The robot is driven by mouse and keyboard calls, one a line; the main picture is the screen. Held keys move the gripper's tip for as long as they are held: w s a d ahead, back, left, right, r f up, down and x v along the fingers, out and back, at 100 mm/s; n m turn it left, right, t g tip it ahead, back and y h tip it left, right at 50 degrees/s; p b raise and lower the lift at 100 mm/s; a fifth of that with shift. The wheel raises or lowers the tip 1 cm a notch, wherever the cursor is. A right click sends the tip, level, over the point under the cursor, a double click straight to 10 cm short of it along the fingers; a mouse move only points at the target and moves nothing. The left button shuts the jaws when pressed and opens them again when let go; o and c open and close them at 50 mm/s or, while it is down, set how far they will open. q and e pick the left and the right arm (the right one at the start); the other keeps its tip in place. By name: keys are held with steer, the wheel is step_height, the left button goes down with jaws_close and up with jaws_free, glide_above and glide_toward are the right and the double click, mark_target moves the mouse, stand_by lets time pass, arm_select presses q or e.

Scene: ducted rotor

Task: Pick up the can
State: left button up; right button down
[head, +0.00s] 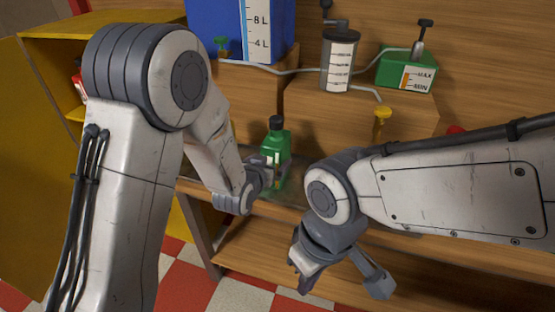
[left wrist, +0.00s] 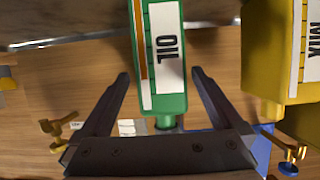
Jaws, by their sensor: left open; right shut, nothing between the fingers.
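The can is green with a black cap and stands on the wooden shelf near the middle of the head view (head: 279,141). In the left wrist view the green can (left wrist: 165,85) appears upside down, with a white label reading OIL. My left gripper (head: 268,177) is at the can, open, and partly covers its lower part in the head view. In the left wrist view its two fingers lie on either side of the can's capped end, with gaps showing. My right gripper (head: 301,282) is shut and empty, lower and to the right, in front of the shelf.
A yellow container marked MIX (left wrist: 270,70) stands close beside the can. A yellow cabinet (head: 30,150) is at left.

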arm_select(q)
steer(key=p+x, duration=0.1)
steer(key=x, duration=0.5)
steer(key=shift+r, duration=0.15)
jaws_close()
steer(key=shift+w+r, duration=0.1)
steer(key=shift+r, duration=0.05)
